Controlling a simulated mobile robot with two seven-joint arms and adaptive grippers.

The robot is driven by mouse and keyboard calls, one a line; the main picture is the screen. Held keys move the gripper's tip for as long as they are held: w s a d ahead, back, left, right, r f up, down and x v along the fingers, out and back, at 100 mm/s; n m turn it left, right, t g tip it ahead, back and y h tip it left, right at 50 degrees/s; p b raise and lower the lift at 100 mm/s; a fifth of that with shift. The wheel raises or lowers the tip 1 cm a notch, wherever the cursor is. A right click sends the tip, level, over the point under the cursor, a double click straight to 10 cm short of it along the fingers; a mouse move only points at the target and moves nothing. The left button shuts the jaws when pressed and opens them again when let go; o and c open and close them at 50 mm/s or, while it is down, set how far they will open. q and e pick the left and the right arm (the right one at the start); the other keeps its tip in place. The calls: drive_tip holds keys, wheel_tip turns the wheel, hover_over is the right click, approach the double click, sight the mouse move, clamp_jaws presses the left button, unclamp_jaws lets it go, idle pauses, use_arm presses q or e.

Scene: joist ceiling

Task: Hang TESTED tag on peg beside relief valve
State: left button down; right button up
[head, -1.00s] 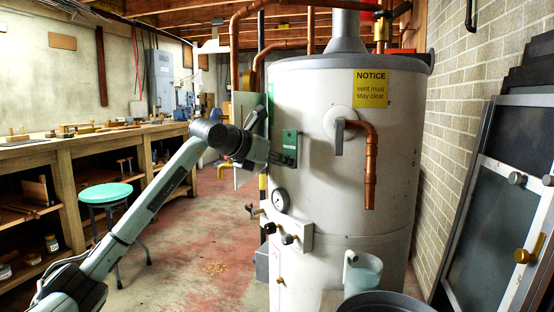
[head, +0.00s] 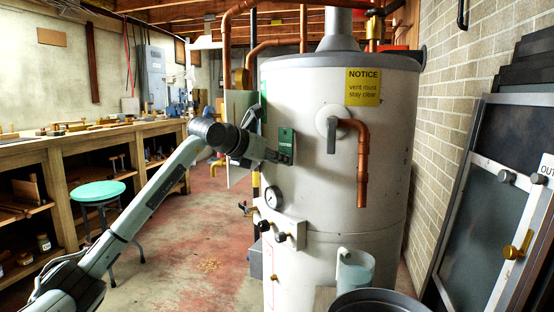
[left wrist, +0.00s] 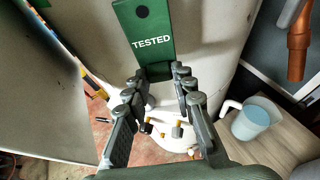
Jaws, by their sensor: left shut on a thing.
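The green TESTED tag (head: 286,140) is upright in front of the white tank, left of the relief valve (head: 333,128) with its copper pipe. My left gripper (head: 284,158) is shut on the tag's lower end. In the left wrist view the tag (left wrist: 150,32) reads TESTED and rises from between the fingertips (left wrist: 159,76). A dark round spot shows near its top; I cannot tell if it is an open hole or a peg in it. I see no separate peg. Whether the tag touches the tank is unclear. My right gripper is not in view.
The white tank (head: 300,100) carries a yellow notice (head: 363,87), a gauge (head: 273,197) and small valves below the tag. A pale blue jug (head: 354,272) stands low in front. A green stool (head: 97,193) and workbench are at left, framed panels at right.

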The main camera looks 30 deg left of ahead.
use_arm(q)
drive_tip(key=shift+w+d+p, duration=0.15)
drive_tip(key=shift+w+p, duration=0.3)
drive_tip(key=shift+w, duration=0.35)
drive_tip(key=shift+w+d+r+p, duration=0.1)
drive_tip(key=shift+w+p, duration=0.25)
drive_tip(key=shift+w, duration=0.25)
drive_tip(key=shift+w, duration=0.15)
drive_tip(key=c, duration=1.2)
unclamp_jaws()
